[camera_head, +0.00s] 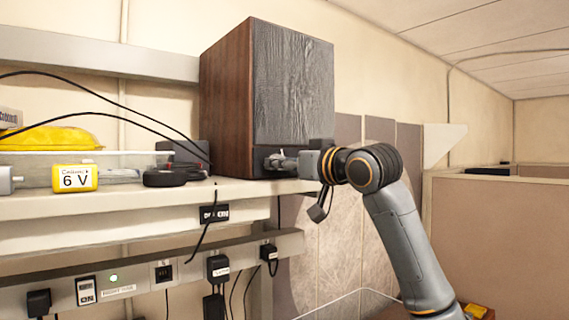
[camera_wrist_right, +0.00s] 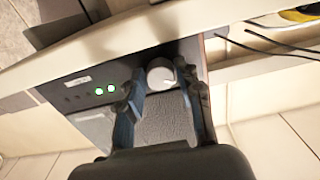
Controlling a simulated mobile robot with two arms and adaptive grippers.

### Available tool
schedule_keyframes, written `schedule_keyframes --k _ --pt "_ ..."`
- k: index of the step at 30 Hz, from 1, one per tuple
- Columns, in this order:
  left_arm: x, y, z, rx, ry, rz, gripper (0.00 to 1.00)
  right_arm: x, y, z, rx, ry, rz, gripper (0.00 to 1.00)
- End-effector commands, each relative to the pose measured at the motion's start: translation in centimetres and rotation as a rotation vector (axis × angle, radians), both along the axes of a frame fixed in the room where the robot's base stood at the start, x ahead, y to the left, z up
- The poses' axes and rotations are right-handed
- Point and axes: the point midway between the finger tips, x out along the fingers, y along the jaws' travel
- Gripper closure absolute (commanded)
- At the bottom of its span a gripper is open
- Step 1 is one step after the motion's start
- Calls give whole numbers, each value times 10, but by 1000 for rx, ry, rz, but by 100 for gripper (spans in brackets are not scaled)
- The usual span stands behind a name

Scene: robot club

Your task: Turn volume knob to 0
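The volume knob (camera_wrist_right: 160,74) is a round, light-grey dial on the front panel of the speaker (camera_head: 292,90). The speaker is a wooden box with a black textured front, standing on the shelf. My right gripper (camera_head: 276,161) is at the low front of the speaker in the head view and hides the knob there. In the right wrist view my right gripper (camera_wrist_right: 158,80) is open, with one fingertip on each side of the knob. I cannot tell whether the fingertips touch it. My left gripper is not in view.
Two green lights (camera_wrist_right: 105,90) glow on the panel beside the knob. The shelf (camera_head: 110,201) holds a yellow 6 V box (camera_head: 74,178), a black round item (camera_head: 165,178) and cables. A power strip (camera_head: 135,283) with plugs runs below. A partition (camera_head: 500,240) stands at right.

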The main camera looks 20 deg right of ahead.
Motion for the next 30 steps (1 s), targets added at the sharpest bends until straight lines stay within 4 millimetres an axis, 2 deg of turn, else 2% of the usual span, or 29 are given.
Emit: schedule_keyframes --k 1,4,17,30 --pt "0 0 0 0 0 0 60 0 0 0 0 0 0 81" --pt "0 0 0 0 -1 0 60 0 0 0 0 0 0 100" --pt "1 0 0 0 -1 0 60 0 -1 1 -76 -28 0 100" --pt "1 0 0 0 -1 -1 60 0 -1 2 -412 -151 -2 100"
